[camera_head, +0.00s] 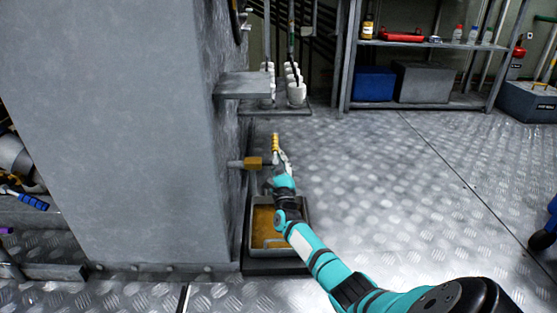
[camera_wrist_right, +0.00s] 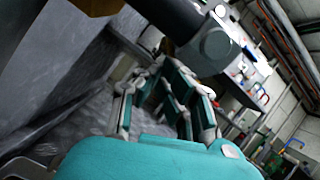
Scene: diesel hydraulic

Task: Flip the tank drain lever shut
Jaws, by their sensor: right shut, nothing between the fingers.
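The tank (camera_head: 130,130) is a big grey block on the left of the head view. A short drain pipe with a brass valve body (camera_head: 254,162) sticks out of its right side. The drain lever (camera_head: 275,143) has a yellow grip and stands roughly upright just right of the valve. My right gripper (camera_head: 281,158) is shut and empty, close beside the lever; I cannot tell whether they touch. In the right wrist view the gripper's fingers (camera_wrist_right: 165,92) lie below a dark cylindrical part (camera_wrist_right: 180,18), with a yellow-brown piece at the top left. My left gripper is not in view.
A tray (camera_head: 307,207) with amber liquid stands on the floor below the valve, under my right arm. A grey ledge (camera_head: 243,85) juts from the tank above. White cups (camera_head: 296,95) hang or stand behind it. The metal floor to the right is clear up to the shelf (camera_head: 420,105).

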